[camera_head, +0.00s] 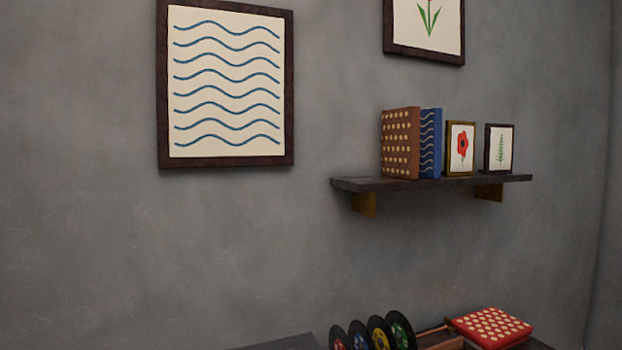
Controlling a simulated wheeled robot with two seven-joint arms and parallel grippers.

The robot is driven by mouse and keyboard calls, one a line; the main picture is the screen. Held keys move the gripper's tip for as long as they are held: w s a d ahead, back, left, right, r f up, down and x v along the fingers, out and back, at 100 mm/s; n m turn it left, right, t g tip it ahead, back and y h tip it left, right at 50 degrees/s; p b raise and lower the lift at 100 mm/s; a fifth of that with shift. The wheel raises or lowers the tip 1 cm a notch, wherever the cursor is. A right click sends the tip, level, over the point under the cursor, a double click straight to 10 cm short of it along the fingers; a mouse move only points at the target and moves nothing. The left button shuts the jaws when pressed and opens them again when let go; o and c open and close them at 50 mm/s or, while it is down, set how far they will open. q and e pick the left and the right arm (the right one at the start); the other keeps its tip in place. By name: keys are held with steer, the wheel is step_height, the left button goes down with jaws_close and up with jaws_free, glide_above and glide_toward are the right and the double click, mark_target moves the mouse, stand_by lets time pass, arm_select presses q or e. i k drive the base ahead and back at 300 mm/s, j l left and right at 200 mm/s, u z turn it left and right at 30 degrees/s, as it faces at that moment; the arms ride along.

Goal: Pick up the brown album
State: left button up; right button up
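The brown album (401,144) has pale dots on its cover and stands upright at the left part of a dark wall shelf (350,184). Its right side is close against a blue album with wavy lines (431,143); I cannot tell if they touch. Neither of my grippers shows in the head view.
Two small framed pictures, a red flower (461,148) and a green fern (499,149), stand right of the albums. Below, a dark surface (298,343) holds several records (381,334) and a red dotted album (492,327). Large pictures (226,82) hang on the wall.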

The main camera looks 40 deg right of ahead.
mark_target(400, 126)
steer(key=z, duration=1.7)
steer(key=i+l, duration=0.8)
steer(key=l+u, duration=0.05)
steer(key=l, duration=0.05)
